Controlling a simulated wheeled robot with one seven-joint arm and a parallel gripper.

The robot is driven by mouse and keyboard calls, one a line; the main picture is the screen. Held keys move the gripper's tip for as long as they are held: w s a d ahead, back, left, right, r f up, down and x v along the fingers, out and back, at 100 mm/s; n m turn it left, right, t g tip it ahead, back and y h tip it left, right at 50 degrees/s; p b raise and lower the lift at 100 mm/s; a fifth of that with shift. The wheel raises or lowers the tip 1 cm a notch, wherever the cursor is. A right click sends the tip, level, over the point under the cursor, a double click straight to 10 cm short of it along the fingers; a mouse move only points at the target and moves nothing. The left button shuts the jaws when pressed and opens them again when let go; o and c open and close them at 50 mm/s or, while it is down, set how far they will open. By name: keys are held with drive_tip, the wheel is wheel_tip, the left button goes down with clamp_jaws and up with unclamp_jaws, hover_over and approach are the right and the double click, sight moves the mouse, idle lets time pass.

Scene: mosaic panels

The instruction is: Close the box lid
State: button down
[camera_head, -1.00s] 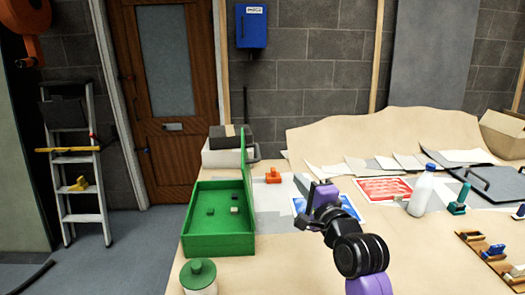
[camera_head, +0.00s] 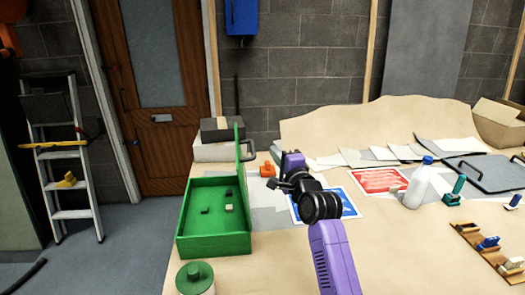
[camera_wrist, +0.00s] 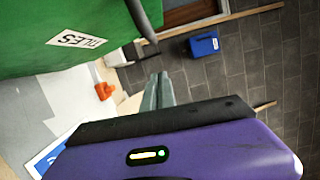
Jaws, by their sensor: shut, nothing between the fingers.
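The green box (camera_head: 213,243) stands open at the left of the table, with several small blocks inside. Its green lid (camera_head: 241,160) stands upright along the box's right side. In the wrist view the lid (camera_wrist: 50,42) fills the upper left and bears a "TILES" label. My gripper (camera_head: 272,184) is just right of the lid, apart from it as far as I can see. In the wrist view its fingers (camera_wrist: 157,92) are together and empty, pointing past the lid's edge.
An orange object (camera_head: 267,170) lies behind my gripper. A green-lidded jar (camera_head: 195,279) stands in front of the box. A white bottle (camera_head: 417,186) and red and blue sheets are to the right. Stacked cases (camera_head: 221,140) stand behind the box.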

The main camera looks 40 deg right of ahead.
drive_tip(key=shift+w+a+r+p, duration=0.1)
drive_tip(key=shift+w+a+p, duration=0.3)
drive_tip(key=shift+w+a, duration=0.3)
drive_tip(key=shift+w+a+r+p, duration=0.1)
drive_tip(key=shift+w+a+p, duration=0.35)
drive_tip(key=shift+a, duration=0.45)
drive_tip(key=shift+w+a, duration=0.1)
drive_tip(key=shift+w, duration=0.05)
